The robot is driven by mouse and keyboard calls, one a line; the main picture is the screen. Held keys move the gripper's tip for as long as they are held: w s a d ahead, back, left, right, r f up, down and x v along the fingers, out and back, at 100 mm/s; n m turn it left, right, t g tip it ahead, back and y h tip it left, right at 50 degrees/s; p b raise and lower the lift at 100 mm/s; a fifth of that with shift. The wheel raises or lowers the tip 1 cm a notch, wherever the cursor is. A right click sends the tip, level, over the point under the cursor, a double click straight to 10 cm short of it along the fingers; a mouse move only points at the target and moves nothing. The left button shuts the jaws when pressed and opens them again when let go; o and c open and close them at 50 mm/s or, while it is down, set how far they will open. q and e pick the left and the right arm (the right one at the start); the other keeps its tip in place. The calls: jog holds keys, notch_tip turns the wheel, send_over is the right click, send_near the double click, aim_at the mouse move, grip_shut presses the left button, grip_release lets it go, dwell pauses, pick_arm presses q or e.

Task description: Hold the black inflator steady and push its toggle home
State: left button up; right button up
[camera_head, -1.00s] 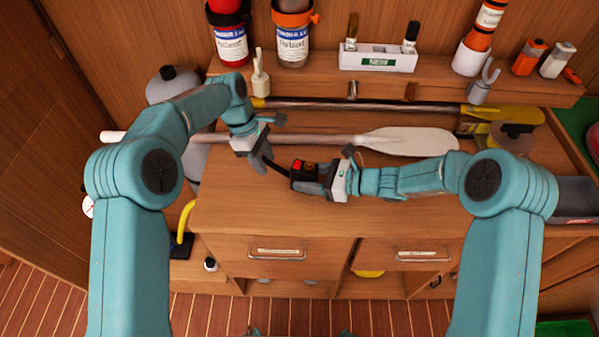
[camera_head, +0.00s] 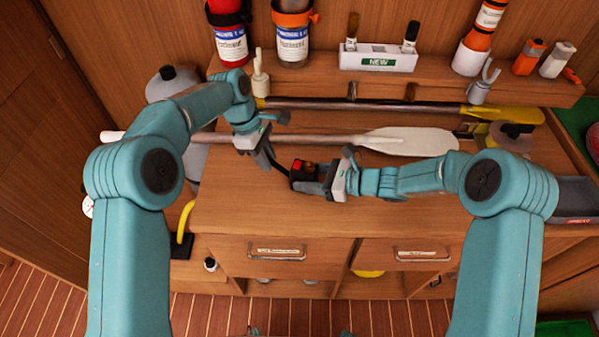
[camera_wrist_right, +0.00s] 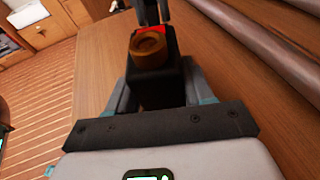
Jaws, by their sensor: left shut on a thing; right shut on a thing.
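The black inflator (camera_head: 303,172) is a small dark block with a red part on top, above the bench top. My right gripper (camera_head: 326,184) is shut on it from the right. In the right wrist view the inflator (camera_wrist_right: 153,80) sits between my fingers, with a round brown-orange knob and the red toggle (camera_wrist_right: 150,29) at its far end. Dark prongs reach close to the toggle in the wrist view; contact is unclear.
A white-bladed paddle (camera_head: 410,140) and a yellow-bladed one (camera_head: 500,115) lie behind the arms. A shelf at the back holds bottles and a white rack (camera_head: 378,58). The front of the bench top (camera_head: 260,215) is clear.

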pick_arm(q)
jog(key=shift+d+r, duration=0.1)
jog(key=shift+r, duration=0.05)
jog(key=shift+s+d+r, duration=0.2)
jog(key=shift+d+r, duration=0.25)
dwell(0.3)
jog(key=shift+s+d+r, duration=0.2)
jog(key=shift+d+r, duration=0.2)
jog(key=shift+d, duration=0.2)
jog(key=shift+s+d+r, duration=0.15)
jog(key=shift+d+r, duration=0.2)
jog(key=shift+d, duration=0.25)
